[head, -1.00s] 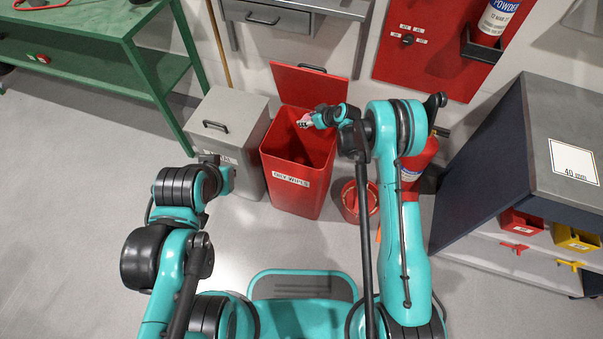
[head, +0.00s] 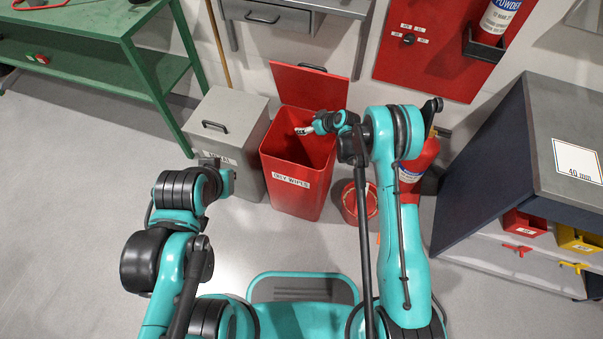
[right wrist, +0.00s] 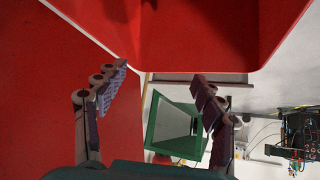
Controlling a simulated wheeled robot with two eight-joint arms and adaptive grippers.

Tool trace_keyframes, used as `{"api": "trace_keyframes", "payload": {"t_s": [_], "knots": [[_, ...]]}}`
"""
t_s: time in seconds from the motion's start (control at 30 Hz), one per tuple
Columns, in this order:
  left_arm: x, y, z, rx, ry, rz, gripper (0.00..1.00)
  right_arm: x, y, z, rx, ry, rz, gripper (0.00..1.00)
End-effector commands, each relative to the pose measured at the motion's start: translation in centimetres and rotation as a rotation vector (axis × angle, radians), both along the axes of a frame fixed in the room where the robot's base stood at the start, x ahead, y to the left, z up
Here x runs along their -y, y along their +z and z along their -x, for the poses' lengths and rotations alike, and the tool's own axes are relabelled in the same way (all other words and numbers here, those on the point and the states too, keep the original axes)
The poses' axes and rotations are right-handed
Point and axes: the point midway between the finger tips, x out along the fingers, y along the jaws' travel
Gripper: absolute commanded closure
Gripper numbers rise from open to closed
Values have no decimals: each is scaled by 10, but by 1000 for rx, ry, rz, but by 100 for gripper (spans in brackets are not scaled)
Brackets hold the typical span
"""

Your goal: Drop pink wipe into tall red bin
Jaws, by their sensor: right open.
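The tall red bin (head: 290,200) stands on the floor, labelled for oily wipes. Its lid (head: 310,86) is tilted open at the back. My right gripper (head: 301,131) is over the bin's mouth, open. In the right wrist view, the fingers of the right gripper (right wrist: 160,76) are spread with nothing between them, and red bin surfaces fill the left and top. I see no pink wipe in either view now; the bin's inside floor is shadowed. My left arm reaches toward the grey bin, and its gripper (head: 209,163) is small and partly hidden.
A grey lidded bin (head: 232,112) stands close left of the red bin. A green bench (head: 85,50) is at the left and a dark cabinet (head: 500,150) at the right.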

Motion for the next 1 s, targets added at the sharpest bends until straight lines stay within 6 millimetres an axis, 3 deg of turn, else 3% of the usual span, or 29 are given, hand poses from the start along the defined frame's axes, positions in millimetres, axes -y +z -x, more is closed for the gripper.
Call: {"api": "trace_keyframes", "payload": {"t_s": [0.6, 1.0], "knots": [[0, 0, 0, 0, 0, 0, 100, 51, 76, 56, 0, -1, -1, 31], [0, 0, 0, 0, 0, 0, 100, 56, 84, 62, 0, 0, 0, 31]]}}
